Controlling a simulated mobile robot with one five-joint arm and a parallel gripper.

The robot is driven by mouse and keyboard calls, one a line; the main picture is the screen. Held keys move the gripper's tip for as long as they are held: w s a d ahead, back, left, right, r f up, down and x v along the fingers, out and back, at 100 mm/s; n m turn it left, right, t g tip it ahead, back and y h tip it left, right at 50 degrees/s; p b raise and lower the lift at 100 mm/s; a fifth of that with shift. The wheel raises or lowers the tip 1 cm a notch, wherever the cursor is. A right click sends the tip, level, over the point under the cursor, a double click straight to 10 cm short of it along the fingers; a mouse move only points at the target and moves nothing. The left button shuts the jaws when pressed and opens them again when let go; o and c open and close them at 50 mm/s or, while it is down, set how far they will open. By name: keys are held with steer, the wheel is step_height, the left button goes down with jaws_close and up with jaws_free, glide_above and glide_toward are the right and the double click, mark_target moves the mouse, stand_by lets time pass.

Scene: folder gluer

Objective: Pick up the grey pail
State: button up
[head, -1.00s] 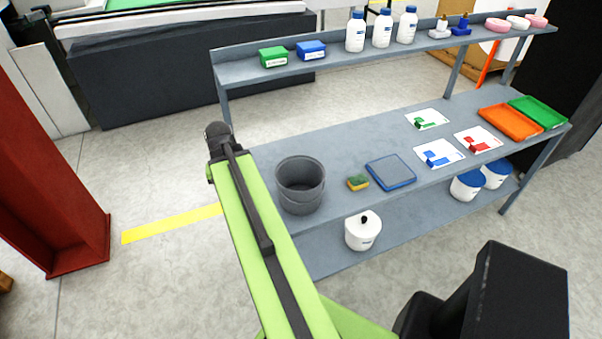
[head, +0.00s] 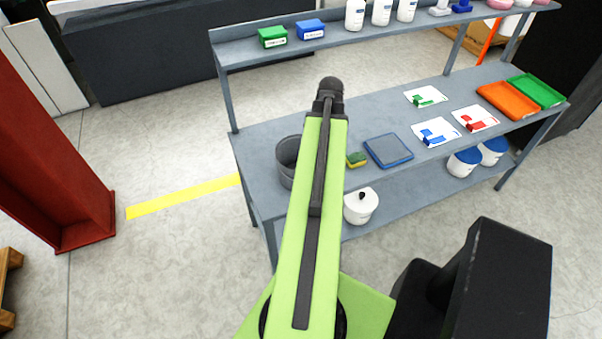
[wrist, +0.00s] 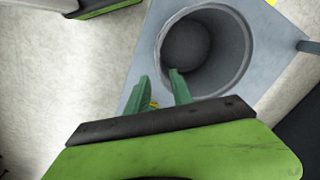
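The grey pail (head: 285,163) stands upright on the left end of the workbench's main top in the head view. My green arm crosses in front of it and hides its right side. In the wrist view, I look down into the open, seemingly empty pail (wrist: 205,52). My gripper (wrist: 161,82) shows there with two green fingers apart. The fingertips lie at or over the pail's near rim in the picture; I cannot tell their height or whether they touch it. The gripper is hidden in the head view.
A yellow-green sponge (head: 356,159) and a blue-edged tray (head: 388,150) lie right of the pail on the bench (head: 375,112). A white tub (head: 361,206) stands on the lower shelf. A red column (head: 60,170) rises at the left, with open floor between.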

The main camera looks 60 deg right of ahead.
steer(key=f+b, duration=0.3)
steer(key=f, duration=0.1)
steer(key=f+b, duration=0.4)
steer(key=w+f+b, duration=0.1)
steer(key=f+b, duration=0.2)
steer(key=f, duration=0.1)
steer(key=shift+d+f+b, duration=0.2)
steer(key=shift+b, duration=0.15)
steer(key=shift+r, duration=0.2)
jaws_close()
stand_by(0.6)
